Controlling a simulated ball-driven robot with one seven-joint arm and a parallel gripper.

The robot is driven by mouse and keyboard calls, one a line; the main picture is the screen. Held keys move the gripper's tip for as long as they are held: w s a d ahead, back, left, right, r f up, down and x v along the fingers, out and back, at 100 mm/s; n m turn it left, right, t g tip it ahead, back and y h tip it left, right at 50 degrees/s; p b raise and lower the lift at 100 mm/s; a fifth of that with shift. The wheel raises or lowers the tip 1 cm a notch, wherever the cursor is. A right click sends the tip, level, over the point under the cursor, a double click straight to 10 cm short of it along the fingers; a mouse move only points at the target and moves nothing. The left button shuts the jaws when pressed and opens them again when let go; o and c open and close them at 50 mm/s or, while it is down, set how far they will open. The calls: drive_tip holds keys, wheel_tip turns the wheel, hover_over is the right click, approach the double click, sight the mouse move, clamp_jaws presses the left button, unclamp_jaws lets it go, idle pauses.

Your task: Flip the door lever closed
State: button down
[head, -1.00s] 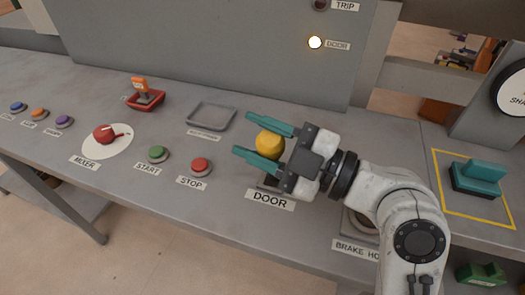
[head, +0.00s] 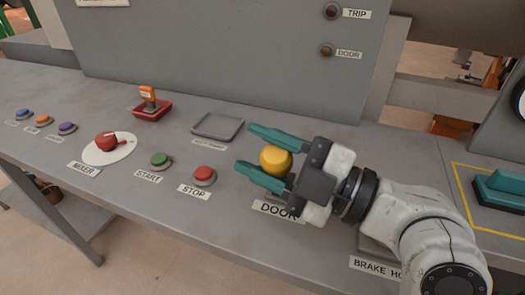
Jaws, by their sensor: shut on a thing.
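The door lever's round yellow knob (head: 275,160) stands above the grey desk, behind the DOOR label (head: 279,211). My gripper (head: 248,148) reaches in from the right. Its two teal fingers lie on either side of the knob, shut on it, with their tips past it to the left. The lever's shaft and base are mostly hidden behind the gripper. The DOOR lamp (head: 326,50) on the grey panel is dark.
Red STOP (head: 204,174) and green START (head: 160,160) buttons lie left of the lever. A shallow empty tray (head: 218,126) is behind them. The TRIP lamp (head: 332,11) is dark. A teal block (head: 505,188) sits inside a yellow outline at right.

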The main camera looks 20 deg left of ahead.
drive_tip(key=c, duration=0.6)
unclamp_jaws()
drive_tip(key=r, duration=0.2)
drive_tip(key=r+p, duration=0.1)
drive_tip(key=r, duration=0.1)
drive_tip(key=shift+s+d, duration=0.15)
drive_tip(key=shift+s, duration=0.2)
drive_tip(key=s+r+p, duration=0.1)
drive_tip(key=r, duration=0.1)
drive_tip(key=s+d+r+p, duration=0.1)
drive_tip(key=s+r+p, duration=0.2)
drive_tip(key=shift+d+r, duration=0.35)
drive_tip(key=shift+d, duration=0.05)
drive_tip(key=shift+s+p, duration=0.2)
drive_tip(key=shift+p, duration=1)
drive_tip(key=p, duration=0.4)
drive_tip(key=shift+s+d+r, duration=0.2)
drive_tip(key=shift+s, duration=0.15)
